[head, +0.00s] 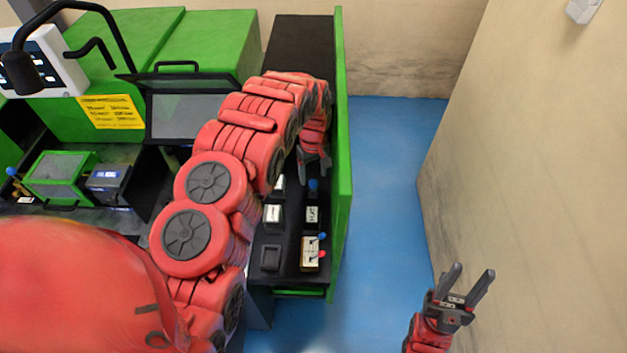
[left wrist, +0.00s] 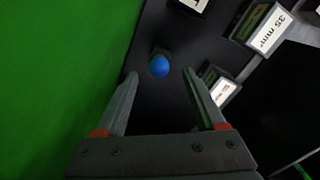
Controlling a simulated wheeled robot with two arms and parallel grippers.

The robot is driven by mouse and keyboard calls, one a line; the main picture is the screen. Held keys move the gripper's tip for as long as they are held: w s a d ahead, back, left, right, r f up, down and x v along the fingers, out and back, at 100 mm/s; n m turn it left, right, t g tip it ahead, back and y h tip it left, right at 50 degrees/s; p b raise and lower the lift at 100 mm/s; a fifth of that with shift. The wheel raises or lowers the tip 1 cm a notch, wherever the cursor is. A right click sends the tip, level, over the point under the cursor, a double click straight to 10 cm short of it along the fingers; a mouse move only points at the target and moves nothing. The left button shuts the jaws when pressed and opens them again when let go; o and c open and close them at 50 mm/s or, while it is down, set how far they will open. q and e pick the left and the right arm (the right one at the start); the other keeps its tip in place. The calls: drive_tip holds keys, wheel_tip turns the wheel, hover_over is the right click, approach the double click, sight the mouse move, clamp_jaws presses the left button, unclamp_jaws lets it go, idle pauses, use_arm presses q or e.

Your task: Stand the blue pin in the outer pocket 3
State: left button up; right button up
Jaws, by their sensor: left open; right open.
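A round blue knob, the top of a blue pin (head: 313,185), shows on the black shelf just in front of my left gripper (head: 314,162). In the left wrist view the blue knob (left wrist: 159,66) is ahead of the open fingers (left wrist: 158,80), roughly midway between them, over a small dark base. I cannot tell if the fingers touch it. A second blue-topped pin (head: 322,237) and a red-topped one (head: 322,254) are at a pale block (head: 308,262) nearer the front. No pocket is clearly marked 3. My right gripper (head: 464,288) is open and empty above the floor.
A tall green panel (head: 342,150) runs close along the shelf's right side. Labelled blocks (head: 312,215) and a dark square pocket (head: 270,257) are on the shelf. My left arm hides part of it. Blue floor (head: 390,180) is clear to the right.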

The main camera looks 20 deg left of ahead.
use_arm(q)
wheel_tip(320, 180, up, 7)
drive_tip(key=p, duration=0.2)
wheel_tip(320, 180, up, 7)
drive_tip(key=p, duration=0.7)
hover_over(314, 180)
drive_tip(key=shift+s+f, duration=0.1)
drive_tip(key=shift+s+a+f, duration=0.1)
